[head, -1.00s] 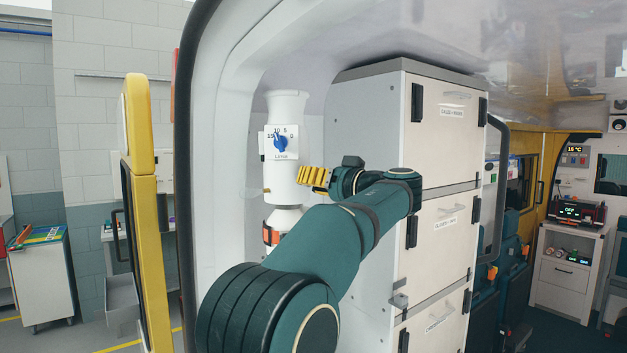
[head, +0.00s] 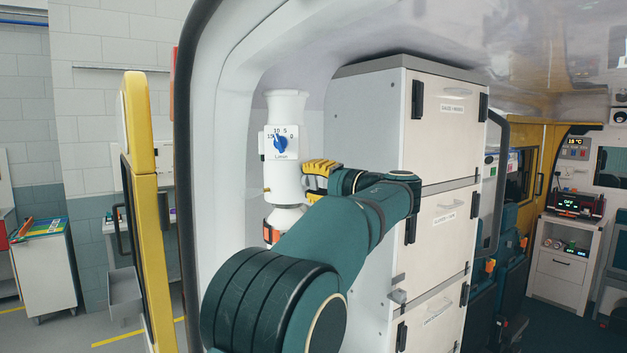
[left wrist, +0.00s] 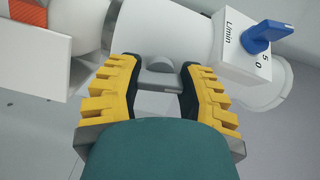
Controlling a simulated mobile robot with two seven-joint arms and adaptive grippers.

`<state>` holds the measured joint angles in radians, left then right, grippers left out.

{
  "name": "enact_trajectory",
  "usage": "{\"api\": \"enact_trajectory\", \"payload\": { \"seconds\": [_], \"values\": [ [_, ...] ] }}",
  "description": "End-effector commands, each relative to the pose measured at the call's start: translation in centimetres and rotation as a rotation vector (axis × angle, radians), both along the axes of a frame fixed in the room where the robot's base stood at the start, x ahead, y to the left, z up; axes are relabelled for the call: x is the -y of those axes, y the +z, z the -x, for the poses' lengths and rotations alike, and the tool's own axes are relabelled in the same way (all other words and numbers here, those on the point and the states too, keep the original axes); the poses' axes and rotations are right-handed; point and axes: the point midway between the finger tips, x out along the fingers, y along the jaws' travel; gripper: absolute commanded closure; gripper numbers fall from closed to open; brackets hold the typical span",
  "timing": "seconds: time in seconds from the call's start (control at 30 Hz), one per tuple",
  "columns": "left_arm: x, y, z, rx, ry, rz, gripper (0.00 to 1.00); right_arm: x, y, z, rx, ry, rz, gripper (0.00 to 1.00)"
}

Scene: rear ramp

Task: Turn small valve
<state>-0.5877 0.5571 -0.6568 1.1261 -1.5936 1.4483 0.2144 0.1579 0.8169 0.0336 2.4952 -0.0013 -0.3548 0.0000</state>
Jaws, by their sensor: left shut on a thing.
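A white cylinder unit (head: 286,107) stands in the alcove, with a dial box and a blue knob (head: 281,144) marked in L/min. The blue knob also shows at the upper right of the left wrist view (left wrist: 262,36). My left gripper (head: 307,182) is at the cylinder's right side, below the dial. In the left wrist view its yellow-and-black fingers (left wrist: 160,72) stand on both sides of a small grey valve knob (left wrist: 162,65) and are shut on it. Finger contact is partly hidden. The blue knob is apart from the fingers. My right gripper is not in view.
A tall cabinet (head: 365,120) with stacked drawers stands close to the right of my left arm. A yellow door edge (head: 140,130) and the black-trimmed opening are at the left. An orange band (head: 270,236) is on the cylinder below the gripper.

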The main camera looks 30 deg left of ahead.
Motion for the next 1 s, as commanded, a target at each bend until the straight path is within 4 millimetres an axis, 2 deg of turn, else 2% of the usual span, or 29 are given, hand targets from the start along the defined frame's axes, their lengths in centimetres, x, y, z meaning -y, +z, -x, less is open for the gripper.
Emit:
{"api": "enact_trajectory", "payload": {
  "seconds": [0.4,0.97,1.0],
  "values": [
    [0.04,-0.06,-0.02,-0.191,0.000,-0.024,0.96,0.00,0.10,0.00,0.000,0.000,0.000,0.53],
    [0.03,-0.05,-0.02,-0.219,0.000,-0.028,0.96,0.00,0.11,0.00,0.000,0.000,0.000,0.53],
    [0.02,-0.05,-0.02,-0.219,0.000,-0.028,0.48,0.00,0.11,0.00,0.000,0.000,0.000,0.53]
  ]
}}
